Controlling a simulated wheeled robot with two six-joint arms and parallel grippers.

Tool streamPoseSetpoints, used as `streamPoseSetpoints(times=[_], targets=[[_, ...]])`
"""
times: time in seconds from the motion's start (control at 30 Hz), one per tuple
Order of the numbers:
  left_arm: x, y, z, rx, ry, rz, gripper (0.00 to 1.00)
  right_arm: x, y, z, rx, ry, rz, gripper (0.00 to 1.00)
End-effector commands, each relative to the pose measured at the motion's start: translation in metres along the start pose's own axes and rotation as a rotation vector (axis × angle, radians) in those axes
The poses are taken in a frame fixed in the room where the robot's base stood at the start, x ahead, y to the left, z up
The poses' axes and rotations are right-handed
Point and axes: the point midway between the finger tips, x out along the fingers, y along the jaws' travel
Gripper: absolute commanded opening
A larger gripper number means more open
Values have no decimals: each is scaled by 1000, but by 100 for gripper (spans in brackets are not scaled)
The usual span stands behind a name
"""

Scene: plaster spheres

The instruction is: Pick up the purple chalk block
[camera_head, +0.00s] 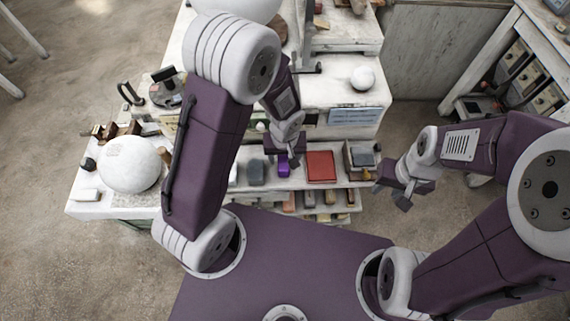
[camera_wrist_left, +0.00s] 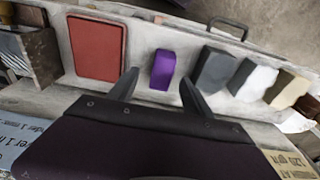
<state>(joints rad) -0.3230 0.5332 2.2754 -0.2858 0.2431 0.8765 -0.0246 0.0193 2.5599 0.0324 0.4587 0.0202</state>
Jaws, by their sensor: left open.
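The purple chalk block (camera_wrist_left: 162,69) lies on a pale shelf (camera_wrist_left: 147,38) in the left wrist view, between a red block and a dark grey block. In the head view the purple chalk block (camera_head: 284,164) shows just below my left gripper (camera_head: 286,157), partly covered by it. My left gripper (camera_wrist_left: 157,88) is open, with the purple block in the gap ahead of its two fingers and apart from them. My right gripper (camera_head: 396,196) hangs empty to the right of the shelf in the head view; how far its jaws are apart is too small to tell.
A red block (camera_wrist_left: 95,47) and a dark grey block (camera_wrist_left: 214,70) flank the purple one. White (camera_wrist_left: 254,82) and tan (camera_wrist_left: 287,89) blocks stand further right. A large plaster sphere (camera_head: 131,164) sits on the left table. A grey item in a small box (camera_head: 362,156) stands at the shelf's right end.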

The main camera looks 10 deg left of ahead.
Motion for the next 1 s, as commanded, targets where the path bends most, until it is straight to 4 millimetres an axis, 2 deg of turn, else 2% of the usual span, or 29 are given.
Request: streamPoseSetpoints(times=[0.07,0.3,0.57,0.6,0.8,1.0], targets=[[4,0,0,-1,-1,-2,58,0,0,0,0,0,0,36],[48,0,-2,-1,-2,-1,58,10,0,1,0,0,0,36],[51,0,-3,-1,0,0,58,10,0,1,0,0,0,36],[51,0,-3,-1,0,0,55,10,0,1,0,0,0,36],[51,0,-3,-1,0,0,0,10,0,1,0,0,0,36],[51,0,-3,-1,0,1,0,10,0,1,0,0,0,36]])
